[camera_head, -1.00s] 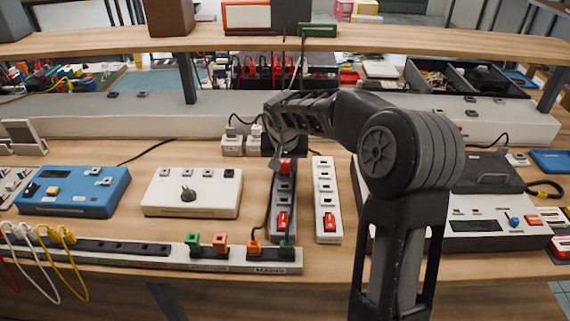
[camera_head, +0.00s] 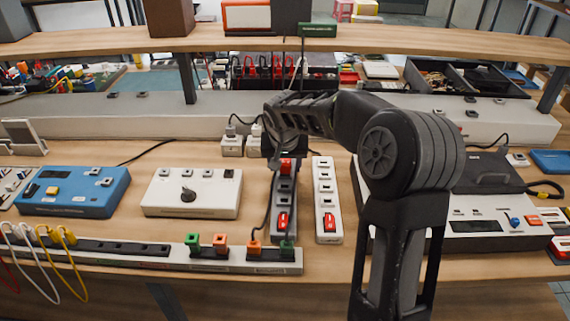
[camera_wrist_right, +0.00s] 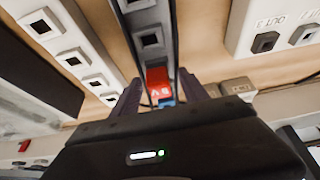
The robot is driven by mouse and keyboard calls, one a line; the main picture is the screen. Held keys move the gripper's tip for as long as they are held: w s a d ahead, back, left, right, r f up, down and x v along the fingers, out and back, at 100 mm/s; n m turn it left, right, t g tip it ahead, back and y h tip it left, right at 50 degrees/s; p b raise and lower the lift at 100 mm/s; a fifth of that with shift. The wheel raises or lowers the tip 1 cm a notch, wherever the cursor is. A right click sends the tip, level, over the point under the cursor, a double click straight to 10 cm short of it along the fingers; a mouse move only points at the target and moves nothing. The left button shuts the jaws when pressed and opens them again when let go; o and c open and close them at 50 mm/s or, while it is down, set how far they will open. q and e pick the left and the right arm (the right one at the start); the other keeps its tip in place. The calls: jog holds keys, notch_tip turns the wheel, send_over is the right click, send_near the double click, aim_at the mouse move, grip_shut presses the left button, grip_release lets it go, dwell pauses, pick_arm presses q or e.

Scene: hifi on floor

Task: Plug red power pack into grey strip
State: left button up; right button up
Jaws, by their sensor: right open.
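The red power pack (camera_head: 286,166) is a small red block at the far end of the grey strip (camera_head: 283,192). In the right wrist view the red power pack (camera_wrist_right: 158,82) shows "5V" lettering, in line with the grey strip's (camera_wrist_right: 149,42) sockets. It appears to sit upright on the strip, but its underside is hidden. My right gripper (camera_wrist_right: 160,86) is open, with one finger on each side of the red pack and visible gaps between. In the head view my right wrist is just behind the pack. My left gripper is out of view.
A white strip (camera_head: 326,190) lies close to the right of the grey strip. A white box with a knob (camera_head: 193,196) and a blue box (camera_head: 72,197) stand to the left. A long socket rail (camera_head: 215,264) with coloured plugs runs along the front edge. A shelf (camera_head: 330,39) spans above.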

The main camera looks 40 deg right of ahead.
jog(key=v, duration=0.8)
jog(key=shift+r+p, duration=2)
jog(key=shift+r, duration=0.95)
